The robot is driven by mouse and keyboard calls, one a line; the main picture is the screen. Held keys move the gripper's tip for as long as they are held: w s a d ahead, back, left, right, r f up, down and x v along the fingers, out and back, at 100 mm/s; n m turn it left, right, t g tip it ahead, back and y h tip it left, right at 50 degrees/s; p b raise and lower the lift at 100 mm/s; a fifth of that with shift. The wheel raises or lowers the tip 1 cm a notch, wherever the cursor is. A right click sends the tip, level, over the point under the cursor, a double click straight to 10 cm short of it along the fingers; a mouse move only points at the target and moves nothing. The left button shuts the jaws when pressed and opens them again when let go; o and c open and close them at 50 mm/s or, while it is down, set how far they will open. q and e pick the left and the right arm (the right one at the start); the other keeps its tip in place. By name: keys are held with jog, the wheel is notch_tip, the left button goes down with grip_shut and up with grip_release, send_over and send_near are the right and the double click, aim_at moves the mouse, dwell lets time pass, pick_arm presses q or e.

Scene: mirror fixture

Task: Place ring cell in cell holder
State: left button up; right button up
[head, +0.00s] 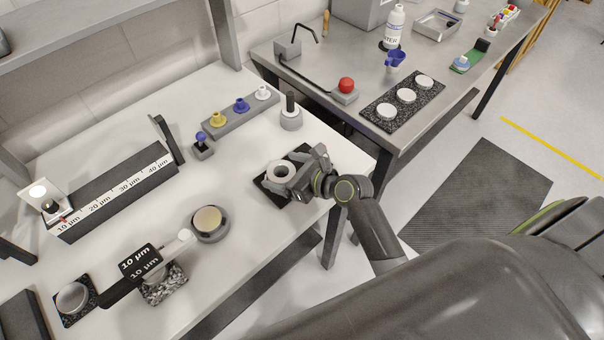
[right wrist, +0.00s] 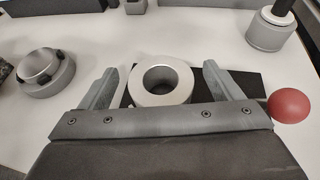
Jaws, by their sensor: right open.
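The ring cell is a pale metal ring (head: 271,171) on a black pad (head: 262,186) near the right edge of the white table. My right gripper (head: 295,178) is open around it. In the right wrist view the ring (right wrist: 160,98) sits between the two spread fingers (right wrist: 160,75), with a gap on each side. A round grey fixture with a tan disc (head: 210,222) stands to the left. It seems to be the grey round fixture with dark clips in the right wrist view (right wrist: 45,75). I cannot tell for sure which fixture is the cell holder. My left gripper does not show.
A grey cylinder with a dark post (head: 291,117) stands behind the ring. A labelled scale block (head: 115,195) and a black 10 µm piece (head: 140,262) are at the left. A steel bench (head: 350,60) stands beyond. White table between the ring and the tan-disc fixture is clear.

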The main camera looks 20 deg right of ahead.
jog(key=v, duration=1.1)
jog(key=shift+s, duration=0.25)
jog(key=shift+d, duration=0.1)
